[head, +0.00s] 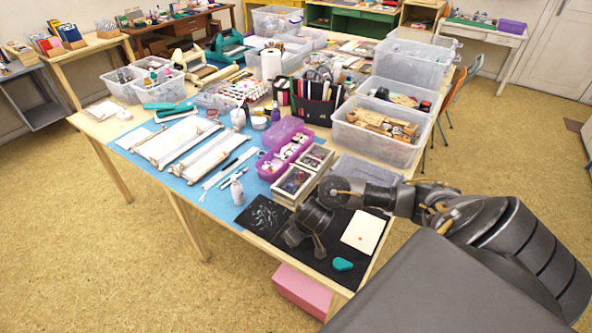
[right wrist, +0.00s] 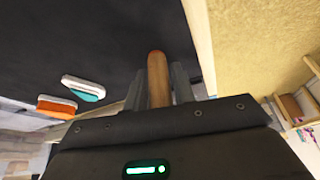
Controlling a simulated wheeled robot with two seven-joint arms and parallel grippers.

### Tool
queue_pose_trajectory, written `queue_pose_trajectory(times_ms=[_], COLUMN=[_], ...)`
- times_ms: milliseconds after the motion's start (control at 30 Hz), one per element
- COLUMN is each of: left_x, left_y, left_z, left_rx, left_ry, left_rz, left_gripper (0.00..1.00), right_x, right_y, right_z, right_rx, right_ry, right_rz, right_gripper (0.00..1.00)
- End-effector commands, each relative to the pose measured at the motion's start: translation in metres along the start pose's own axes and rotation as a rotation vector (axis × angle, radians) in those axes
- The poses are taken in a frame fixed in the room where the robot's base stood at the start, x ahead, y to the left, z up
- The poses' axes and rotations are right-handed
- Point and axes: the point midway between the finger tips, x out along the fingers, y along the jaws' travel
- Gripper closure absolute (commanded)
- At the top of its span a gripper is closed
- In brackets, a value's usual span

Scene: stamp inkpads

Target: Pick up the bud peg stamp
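A wooden peg (right wrist: 157,78) with a rounded end, which looks like the bud peg stamp, stands between the two fingers of my right gripper (right wrist: 159,90) in the right wrist view. The fingers lie close along both sides of it; I cannot tell if they press on it. Any stamp face is hidden. In the head view my right gripper (head: 306,244) points down low over the black mat (head: 350,281) at the table's near corner, and I cannot make out the peg there. My left gripper is not in view.
An orange inkpad (right wrist: 56,107) shows in the right wrist view. Compartment boxes (head: 293,184) and a white bottle (head: 237,191) stand behind. The table edge is close.

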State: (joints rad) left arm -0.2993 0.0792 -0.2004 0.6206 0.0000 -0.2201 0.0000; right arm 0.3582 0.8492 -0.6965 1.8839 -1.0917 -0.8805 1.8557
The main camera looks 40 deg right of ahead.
Motion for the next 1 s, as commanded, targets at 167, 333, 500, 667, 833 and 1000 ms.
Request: queue_pose_trajectory(times_ms=[167,333,500,667,833,1000], left_x=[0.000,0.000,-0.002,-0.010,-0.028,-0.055], left_y=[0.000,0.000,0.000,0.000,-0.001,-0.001], left_z=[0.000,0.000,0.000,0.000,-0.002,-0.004], left_rx=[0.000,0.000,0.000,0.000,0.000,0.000], left_ry=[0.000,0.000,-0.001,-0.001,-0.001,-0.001], left_rz=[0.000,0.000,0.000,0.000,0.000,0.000], left_gripper=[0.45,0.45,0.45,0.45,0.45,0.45], right_x=[0.000,0.000,-0.003,-0.017,-0.049,-0.099], right_y=[0.000,0.000,0.000,-0.001,-0.002,-0.005], right_z=[0.000,0.000,-0.001,-0.007,-0.009,0.004], right_rx=[0.000,0.000,-0.001,-0.001,-0.004,-0.006], right_ry=[0.000,0.000,0.000,0.002,0.001,0.001], right_rz=[0.000,0.000,0.000,-0.001,-0.001,-0.001], right_gripper=[0.98,1.00,1.00,1.00,1.00,1.00])
